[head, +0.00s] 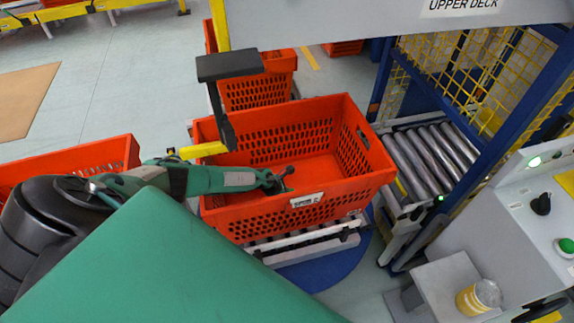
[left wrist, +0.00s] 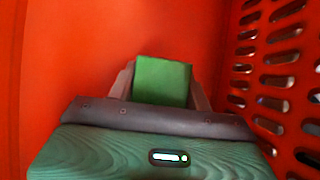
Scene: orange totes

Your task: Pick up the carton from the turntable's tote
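The orange tote (head: 345,200) stands on the turntable (head: 325,272), open at the top. My left arm reaches over its left side, and my left gripper (head: 283,180) is inside the tote near the front wall. In the left wrist view a small green carton (left wrist: 162,82) sits between the two fingers of my left gripper (left wrist: 162,75). The fingers meet its left and right sides with no visible gap, so the gripper looks shut on it. I cannot make out the carton in the head view. My right gripper is not in view.
More orange totes stand at left (head: 75,160) and behind (head: 255,92). A roller conveyor (head: 430,155) with a blue frame lies to the right. A control panel (head: 540,205) and a yellow container (head: 478,297) are at front right. In the wrist view a slotted tote wall (left wrist: 275,80) is close at right.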

